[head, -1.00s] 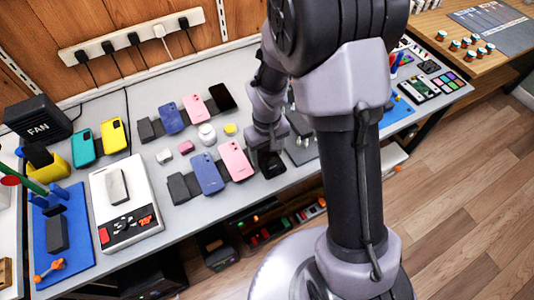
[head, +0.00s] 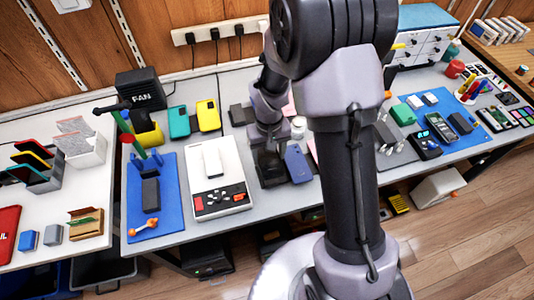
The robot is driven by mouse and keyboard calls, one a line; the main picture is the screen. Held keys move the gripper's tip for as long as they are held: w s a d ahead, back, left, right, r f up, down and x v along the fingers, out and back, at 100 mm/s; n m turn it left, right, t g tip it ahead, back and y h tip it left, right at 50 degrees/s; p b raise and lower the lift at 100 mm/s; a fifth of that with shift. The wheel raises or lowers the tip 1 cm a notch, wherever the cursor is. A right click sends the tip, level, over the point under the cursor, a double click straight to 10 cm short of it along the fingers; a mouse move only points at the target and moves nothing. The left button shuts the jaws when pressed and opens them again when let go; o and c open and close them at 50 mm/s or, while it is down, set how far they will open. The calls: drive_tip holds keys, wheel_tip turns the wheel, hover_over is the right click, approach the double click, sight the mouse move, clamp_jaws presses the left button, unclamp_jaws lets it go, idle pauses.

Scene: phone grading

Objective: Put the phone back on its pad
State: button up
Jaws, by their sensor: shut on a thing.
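My gripper (head: 268,142) points down at the work table, over the dark pads (head: 270,182) just left of a blue phone (head: 297,163). It is shut on a black phone (head: 268,162), which hangs flat below the jaws. The black phone is at or just above a pad; I cannot tell if it touches. The jaws are partly hidden by my wrist. The blue phone lies on a dark pad at the right, and my arm hides what lies beyond it.
Left of the pads is a white grading device (head: 222,190) with a pale phone on it. A blue mat (head: 140,215) lies further left. A black fan box (head: 140,88) stands at the back.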

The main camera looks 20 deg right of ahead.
drive_tip(key=shift+d+f+b, duration=0.1)
drive_tip(key=shift+f+b, duration=0.2)
drive_tip(key=shift+f, duration=0.2)
wheel_tip(320, 180, down, 6)
drive_tip(key=b, duration=0.5)
drive_tip(key=shift+f, duration=0.25)
drive_tip(key=shift+f+b, duration=0.45)
drive_tip(key=shift+b, duration=0.05)
idle(0.7)
drive_tip(key=o, duration=1.8)
drive_tip(key=shift+r, duration=0.15)
drive_tip(key=shift+r+p, duration=3.15)
drive_tip(key=shift+r, duration=0.85)
